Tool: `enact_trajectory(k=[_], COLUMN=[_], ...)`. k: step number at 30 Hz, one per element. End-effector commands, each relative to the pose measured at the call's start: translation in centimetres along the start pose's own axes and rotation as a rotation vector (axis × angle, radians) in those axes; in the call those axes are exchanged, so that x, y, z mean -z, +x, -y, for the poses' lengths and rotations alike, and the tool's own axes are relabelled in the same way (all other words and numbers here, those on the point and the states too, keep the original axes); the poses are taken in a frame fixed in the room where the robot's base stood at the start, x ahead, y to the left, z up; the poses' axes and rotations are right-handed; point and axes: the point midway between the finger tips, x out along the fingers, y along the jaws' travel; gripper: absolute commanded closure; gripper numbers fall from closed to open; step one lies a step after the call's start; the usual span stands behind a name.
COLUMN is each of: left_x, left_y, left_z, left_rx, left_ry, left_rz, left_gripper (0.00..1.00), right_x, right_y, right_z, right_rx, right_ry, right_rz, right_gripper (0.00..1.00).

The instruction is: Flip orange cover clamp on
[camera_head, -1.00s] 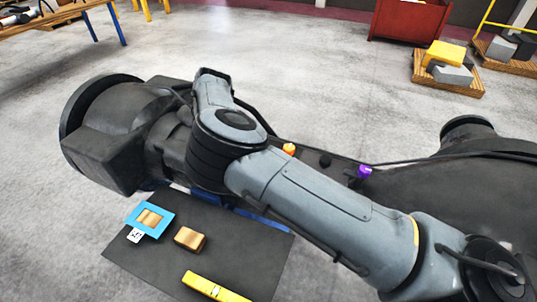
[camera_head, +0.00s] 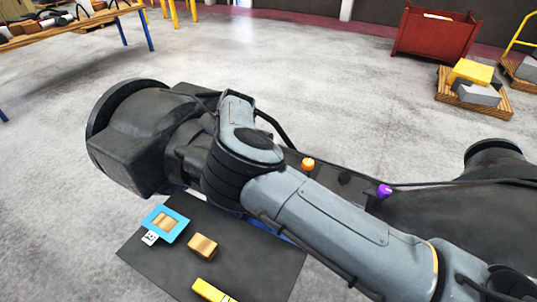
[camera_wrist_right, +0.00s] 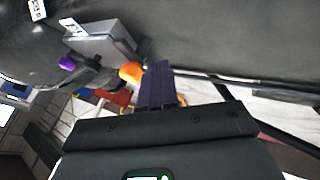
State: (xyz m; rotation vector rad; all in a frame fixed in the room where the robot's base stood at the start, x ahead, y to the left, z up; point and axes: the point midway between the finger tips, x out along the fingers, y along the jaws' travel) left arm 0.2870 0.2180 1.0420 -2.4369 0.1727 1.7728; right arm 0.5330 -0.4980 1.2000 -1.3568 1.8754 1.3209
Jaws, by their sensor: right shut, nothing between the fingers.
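The orange cover clamp (camera_head: 307,164) shows in the head view as a small orange piece on a dark surface, just behind a grey arm link. It also shows in the right wrist view as an orange piece (camera_wrist_right: 131,72), just left of my right gripper (camera_wrist_right: 158,84). The right gripper is shut with nothing in it. I cannot tell whether it touches the clamp. The clamp's lower part is hidden, and whether it is flipped on is unclear. A purple knob (camera_head: 384,191) sits right of the clamp in the head view. My left gripper is out of view.
A dark mat (camera_head: 150,258) holds a blue plate (camera_head: 178,221) with a brown block, another brown block (camera_head: 202,246) and a yellow bar (camera_head: 208,290). A red bin (camera_head: 436,34) and a pallet (camera_head: 490,106) stand at back right. A workbench (camera_head: 85,21) is at back left. Open floor lies between.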

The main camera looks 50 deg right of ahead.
Motion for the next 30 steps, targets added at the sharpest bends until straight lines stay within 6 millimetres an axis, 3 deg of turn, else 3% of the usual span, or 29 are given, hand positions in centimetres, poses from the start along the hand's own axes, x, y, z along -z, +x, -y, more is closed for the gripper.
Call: enact_trajectory(k=[9, 19, 30], left_x=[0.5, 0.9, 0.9], left_y=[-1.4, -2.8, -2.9], left_z=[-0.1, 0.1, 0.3], left_rx=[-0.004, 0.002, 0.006], left_ry=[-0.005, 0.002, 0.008], left_rz=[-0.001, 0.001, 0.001], left_gripper=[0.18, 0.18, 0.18], right_x=[0.1, 0.1, 0.1], right_y=[6.0, 7.5, 8.0], right_z=[-0.2, -3.1, -3.6], right_rx=[-0.003, -0.002, 0.000], right_ry=[0.001, 0.001, 0.000], right_rz=[-0.001, 0.000, -0.002], right_gripper=[1.00, 1.00, 1.00])
